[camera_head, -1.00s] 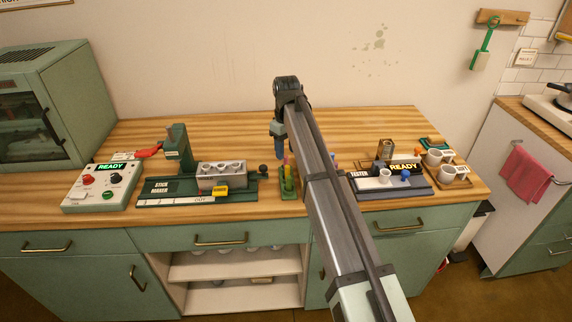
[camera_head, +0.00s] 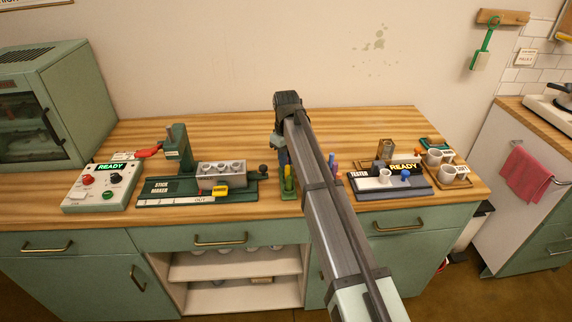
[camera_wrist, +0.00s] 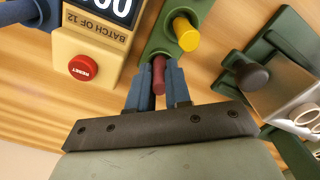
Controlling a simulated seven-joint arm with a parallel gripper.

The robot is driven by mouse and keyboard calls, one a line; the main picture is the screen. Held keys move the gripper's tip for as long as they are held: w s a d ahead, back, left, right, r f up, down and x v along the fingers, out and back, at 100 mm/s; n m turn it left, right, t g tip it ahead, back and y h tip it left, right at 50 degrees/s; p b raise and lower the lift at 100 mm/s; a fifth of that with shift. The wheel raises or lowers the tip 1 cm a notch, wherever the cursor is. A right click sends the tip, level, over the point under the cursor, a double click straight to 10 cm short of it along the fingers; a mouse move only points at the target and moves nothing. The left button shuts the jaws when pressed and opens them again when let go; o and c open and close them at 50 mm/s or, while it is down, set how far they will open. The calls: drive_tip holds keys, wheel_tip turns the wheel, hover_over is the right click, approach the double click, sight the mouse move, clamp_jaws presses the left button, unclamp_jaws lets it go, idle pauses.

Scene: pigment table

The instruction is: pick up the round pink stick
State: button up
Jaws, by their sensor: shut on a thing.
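The round pink stick (camera_wrist: 158,72), a dark reddish pink in the wrist view, is between the two blue fingers of my gripper (camera_wrist: 160,82). The fingers are shut on it. The stick is at the end of the green holder (camera_wrist: 157,45), and I cannot tell whether its foot still sits in it. In the head view my gripper (camera_head: 283,157) is low over the green holder (camera_head: 288,196), and the pink stick is hidden there. A yellow stick (camera_wrist: 185,33) stands in the holder beside the pink one.
A cream counter box (camera_wrist: 98,45) with a red reset button is close to my gripper on one side. The stick maker (camera_head: 205,185) stands left of the holder, the tester (camera_head: 390,181) right. Bare wood lies behind.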

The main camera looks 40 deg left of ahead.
clamp_jaws()
